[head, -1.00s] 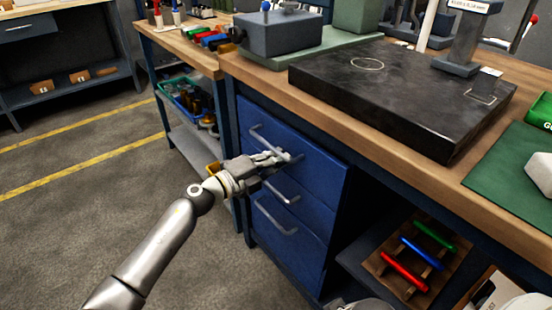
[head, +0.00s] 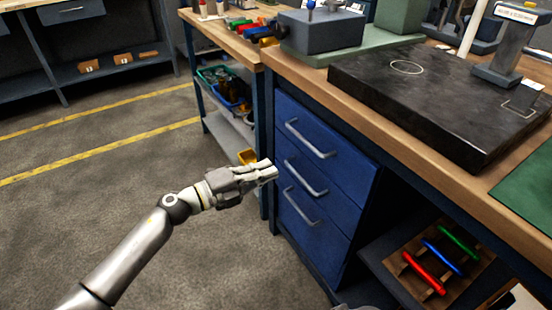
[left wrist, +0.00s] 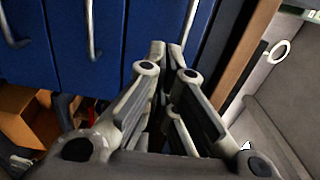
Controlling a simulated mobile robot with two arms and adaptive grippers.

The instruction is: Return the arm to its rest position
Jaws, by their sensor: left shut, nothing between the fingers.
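My left gripper (head: 268,171) is shut and empty in the head view. It hangs in the air just left of the blue drawer unit (head: 345,180), apart from the handles as far as I can see. The unit has a top drawer handle (head: 310,141), a middle handle (head: 305,178) and a lower handle (head: 298,209), and its drawers look closed. In the left wrist view the closed fingers (left wrist: 172,50) point toward the blue drawer fronts (left wrist: 115,40). My right gripper does not show.
The workbench (head: 395,125) stands above the drawers with a dark stone plate (head: 430,95). A wooden rack (head: 468,285) with red, blue and green handles sits on the lower shelf at right. A side cart (head: 205,45) stands behind. Open floor (head: 90,190) lies to the left.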

